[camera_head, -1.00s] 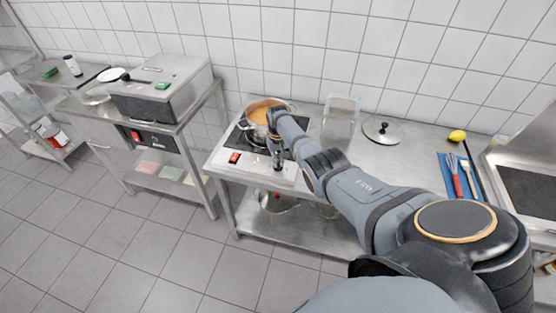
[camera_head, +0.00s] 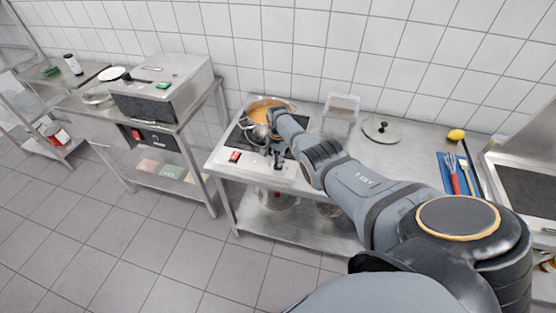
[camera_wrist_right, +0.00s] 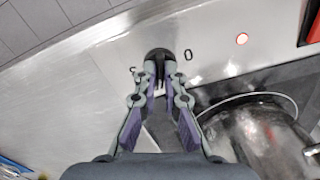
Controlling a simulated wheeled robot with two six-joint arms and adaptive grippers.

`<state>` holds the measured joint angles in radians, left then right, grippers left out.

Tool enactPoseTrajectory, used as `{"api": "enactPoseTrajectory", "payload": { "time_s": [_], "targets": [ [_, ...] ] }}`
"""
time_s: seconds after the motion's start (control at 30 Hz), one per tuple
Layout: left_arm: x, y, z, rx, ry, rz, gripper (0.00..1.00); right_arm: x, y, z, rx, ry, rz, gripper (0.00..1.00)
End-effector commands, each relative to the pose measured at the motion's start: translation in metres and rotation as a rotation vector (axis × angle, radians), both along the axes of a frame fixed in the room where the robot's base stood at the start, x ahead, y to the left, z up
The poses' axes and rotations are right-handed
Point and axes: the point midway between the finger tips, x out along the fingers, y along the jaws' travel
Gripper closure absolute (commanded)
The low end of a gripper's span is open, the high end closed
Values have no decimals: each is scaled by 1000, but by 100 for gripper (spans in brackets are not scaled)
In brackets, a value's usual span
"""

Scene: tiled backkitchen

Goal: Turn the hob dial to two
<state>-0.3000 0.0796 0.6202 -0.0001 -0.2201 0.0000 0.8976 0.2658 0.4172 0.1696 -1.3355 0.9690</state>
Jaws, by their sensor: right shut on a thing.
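The black hob dial (camera_wrist_right: 158,62) sits on the steel front panel in the right wrist view. My right gripper (camera_wrist_right: 159,75) is shut on it, one finger on each side. A printed 0 stands just right of the dial, and a partly hidden mark stands to its left. The dial's pointer is hidden, so its setting cannot be read. In the head view my right gripper (camera_head: 278,163) is at the front of the hob (camera_head: 237,138), and its wrist hides part of the hob. My left gripper is not in view.
A pot of orange food (camera_head: 262,108) stands on the hob close behind my right wrist. A red switch (camera_head: 234,157) is left of the dial, and a small red light (camera_wrist_right: 241,39) glows between them. A clear container (camera_head: 340,115) and lid (camera_head: 381,129) stand to the right.

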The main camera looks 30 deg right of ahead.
Motion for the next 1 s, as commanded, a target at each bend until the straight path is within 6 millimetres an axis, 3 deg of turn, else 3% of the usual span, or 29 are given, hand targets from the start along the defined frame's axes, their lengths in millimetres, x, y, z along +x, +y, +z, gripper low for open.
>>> {"api": "enactPoseTrajectory", "payload": {
  "time_s": [0.33, 0.9, 0.93, 1.0],
  "targets": [
    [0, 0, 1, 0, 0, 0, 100, 1, 0, 1, -1, -1, -142, 100],
    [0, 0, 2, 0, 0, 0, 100, 1, 0, 1, -1, -2, -170, 100],
    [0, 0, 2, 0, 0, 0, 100, 1, 0, 1, -1, -2, -170, 89],
    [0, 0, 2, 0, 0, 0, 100, 1, 0, 1, -1, -2, -170, 80]
  ]
}}
